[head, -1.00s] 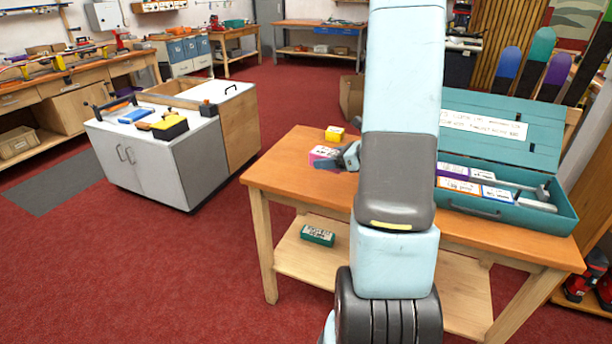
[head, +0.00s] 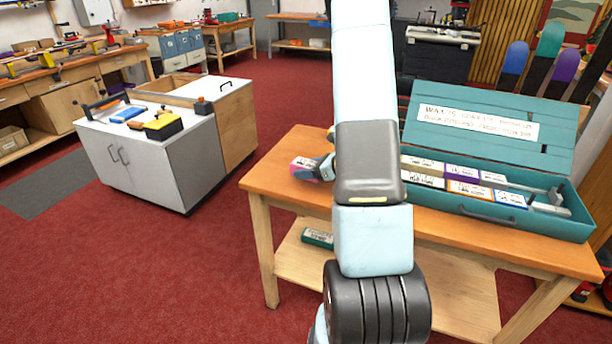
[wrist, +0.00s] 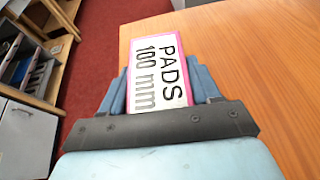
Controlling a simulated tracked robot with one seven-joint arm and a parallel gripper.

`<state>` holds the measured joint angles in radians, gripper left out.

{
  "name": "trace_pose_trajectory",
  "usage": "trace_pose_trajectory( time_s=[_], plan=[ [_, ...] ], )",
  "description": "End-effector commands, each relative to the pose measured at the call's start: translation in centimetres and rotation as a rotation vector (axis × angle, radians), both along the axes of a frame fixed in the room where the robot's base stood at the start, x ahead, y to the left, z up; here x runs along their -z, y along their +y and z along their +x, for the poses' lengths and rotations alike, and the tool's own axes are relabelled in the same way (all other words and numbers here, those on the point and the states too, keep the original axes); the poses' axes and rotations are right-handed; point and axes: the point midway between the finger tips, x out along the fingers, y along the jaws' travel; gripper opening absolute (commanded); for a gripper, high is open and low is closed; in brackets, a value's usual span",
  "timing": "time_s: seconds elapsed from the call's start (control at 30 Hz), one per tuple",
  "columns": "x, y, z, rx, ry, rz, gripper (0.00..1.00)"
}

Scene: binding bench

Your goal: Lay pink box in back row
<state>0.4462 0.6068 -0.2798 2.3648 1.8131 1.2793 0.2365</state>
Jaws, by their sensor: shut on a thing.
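The pink box (wrist: 160,72) has a white top label reading "PADS 100 mm". My gripper (wrist: 160,92) is shut on it, with a finger on each side, in the wrist view. In the head view the pink box (head: 303,168) is at the left end of the wooden table, with my gripper (head: 322,168) at its right. I cannot tell whether it touches the tabletop. The open teal case (head: 450,205) stands on the right of the table. White-labelled boxes sit in two rows in its left part: a back row (head: 452,171) and a front row (head: 465,189).
The wooden table (head: 275,185) has free top at its left. The teal lid (head: 490,125) stands raised behind the case. Metal tools (head: 550,203) lie in the case's right part. A green box (head: 317,238) lies on the lower shelf. My arm hides the table's middle.

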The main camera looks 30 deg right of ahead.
Motion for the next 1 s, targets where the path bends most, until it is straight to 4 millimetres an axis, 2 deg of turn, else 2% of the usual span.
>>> trace_pose_trajectory(
  time_s=[0.3,0.77,0.8,1.0],
  plan=[
    [3.3,-0.5,0.1,0.009,0.002,0.001,0.27],
    [3.9,-0.6,0.1,0.01,0.001,0.001,0.27],
    [3.9,-0.6,0.1,0.01,0.001,0.001,0.64],
    [3.8,-0.5,0.1,0.01,0.0,0.0,0.83]
  ],
)
